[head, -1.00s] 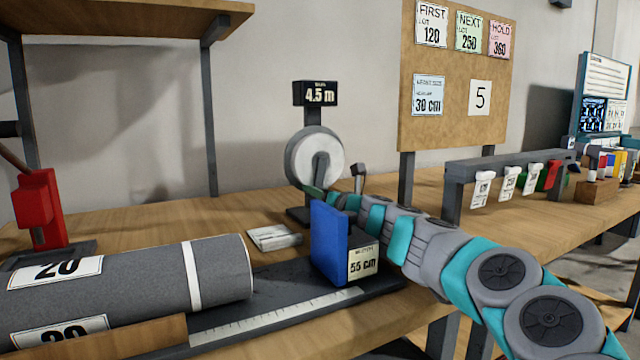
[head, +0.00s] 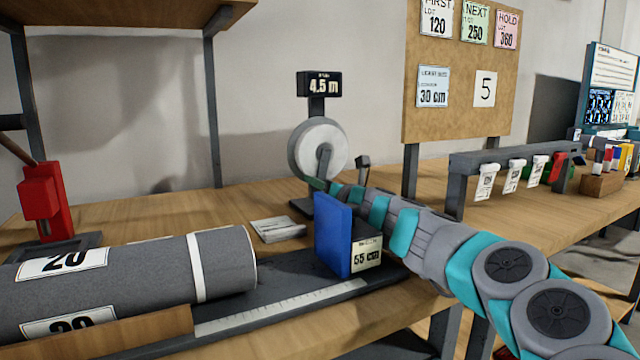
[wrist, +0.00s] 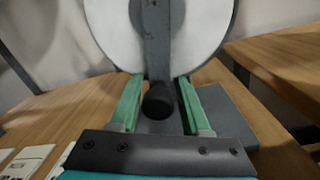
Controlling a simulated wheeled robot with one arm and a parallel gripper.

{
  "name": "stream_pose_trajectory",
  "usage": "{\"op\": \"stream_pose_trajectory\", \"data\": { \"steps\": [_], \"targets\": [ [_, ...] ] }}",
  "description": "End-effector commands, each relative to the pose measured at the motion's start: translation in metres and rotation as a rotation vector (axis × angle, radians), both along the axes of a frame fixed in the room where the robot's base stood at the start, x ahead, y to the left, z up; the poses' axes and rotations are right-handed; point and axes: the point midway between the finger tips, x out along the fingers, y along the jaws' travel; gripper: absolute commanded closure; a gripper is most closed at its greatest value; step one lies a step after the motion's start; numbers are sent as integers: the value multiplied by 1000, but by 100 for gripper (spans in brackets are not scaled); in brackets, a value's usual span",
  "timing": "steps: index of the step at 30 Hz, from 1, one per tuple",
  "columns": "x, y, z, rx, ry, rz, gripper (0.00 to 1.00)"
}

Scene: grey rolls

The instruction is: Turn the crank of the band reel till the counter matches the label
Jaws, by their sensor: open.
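The band reel (head: 309,143) is a white disc on a dark stand at the back of the bench. Its counter (head: 320,84), above the disc, reads 4.5 m. The grey crank (wrist: 157,45) hangs down across the disc, with a dark round knob (wrist: 158,102) at its lower end. My gripper (wrist: 159,80) is open, with one green finger on each side of the knob and visible gaps between. In the head view my arm hides part of the reel's lower area.
A grey roll (head: 130,275) marked 20 lies at left. A white stack (head: 277,229) is left of the stand. A rack of tags (head: 475,162) is right.

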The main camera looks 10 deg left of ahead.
Motion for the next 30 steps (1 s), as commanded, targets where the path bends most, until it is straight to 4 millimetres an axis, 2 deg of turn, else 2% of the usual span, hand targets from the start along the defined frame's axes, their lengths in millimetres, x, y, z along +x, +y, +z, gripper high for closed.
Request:
{"op": "stream_pose_trajectory", "data": {
  "steps": [5,21,30],
  "targets": [
    [-7,-5,-1,2,2,1,53],
    [-55,-42,-3,1,2,0,53],
    [-62,-48,-3,0,1,-2,53]
  ]
}}
